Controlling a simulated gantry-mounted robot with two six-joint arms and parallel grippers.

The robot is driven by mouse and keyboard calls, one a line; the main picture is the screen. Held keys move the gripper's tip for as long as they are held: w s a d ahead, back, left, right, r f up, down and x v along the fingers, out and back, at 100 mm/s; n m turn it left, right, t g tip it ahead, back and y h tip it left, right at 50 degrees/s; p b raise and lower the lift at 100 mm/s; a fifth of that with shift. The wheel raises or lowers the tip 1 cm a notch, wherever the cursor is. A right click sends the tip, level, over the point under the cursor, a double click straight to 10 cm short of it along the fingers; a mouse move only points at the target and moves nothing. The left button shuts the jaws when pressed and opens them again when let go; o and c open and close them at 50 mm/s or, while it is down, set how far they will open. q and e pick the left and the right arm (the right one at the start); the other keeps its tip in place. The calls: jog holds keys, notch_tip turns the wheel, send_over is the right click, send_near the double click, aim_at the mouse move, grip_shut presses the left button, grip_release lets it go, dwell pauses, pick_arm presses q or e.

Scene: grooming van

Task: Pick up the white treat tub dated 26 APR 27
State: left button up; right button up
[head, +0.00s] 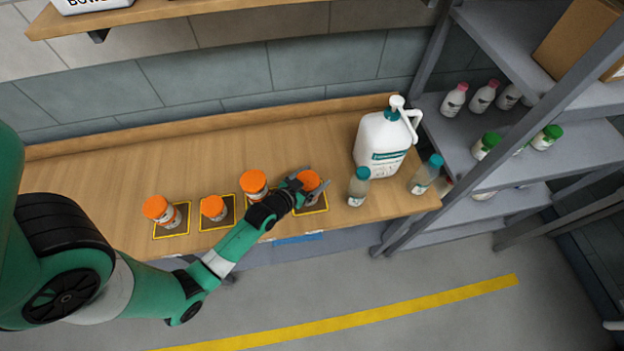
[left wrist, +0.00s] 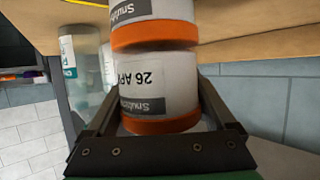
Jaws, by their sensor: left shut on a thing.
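My left gripper (head: 313,184) is shut on a white tub with an orange lid (head: 308,179), at the right end of the row on the bench. The left wrist view shows the held white tub (left wrist: 160,85) upside down in the picture, between the fingers. Its label reads "26 APR"; the year is out of sight around the curve. A second orange-lidded tub (left wrist: 150,18) is directly under the held one, seeming to touch it. Other orange-lidded tubs stand left of it: one (head: 254,184), one (head: 214,208) and one (head: 160,210). My right gripper is not in view.
Yellow-edged dark mats (head: 172,233) lie under the tubs. A large white pump jug (head: 382,142) and two teal-capped bottles (head: 358,188) (head: 425,176) stand to the right. A grey shelf rack (head: 470,205) borders the bench's right end. The bench behind the tubs is clear.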

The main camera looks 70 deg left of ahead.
aim_at(313, 174)
pick_arm(q)
notch_tip(313, 174, up, 4)
jog(key=shift+f+p, duration=0.25)
jog(key=shift+p, duration=0.35)
jog(key=s+d+r, duration=0.1)
jog(key=s+r+p, duration=0.1)
jog(key=r, duration=0.1)
jog(key=s+d+r, duration=0.1)
jog(key=shift+d+r+p, duration=0.2)
jog(key=shift+d+p, duration=0.15)
jog(key=shift+p, duration=0.05)
jog(key=w+d+v, duration=0.1)
jog(key=v, duration=0.9)
jog(key=shift+s+d+r, duration=0.25)
jog(key=shift+d+r, duration=0.1)
jog(key=shift+d, duration=0.15)
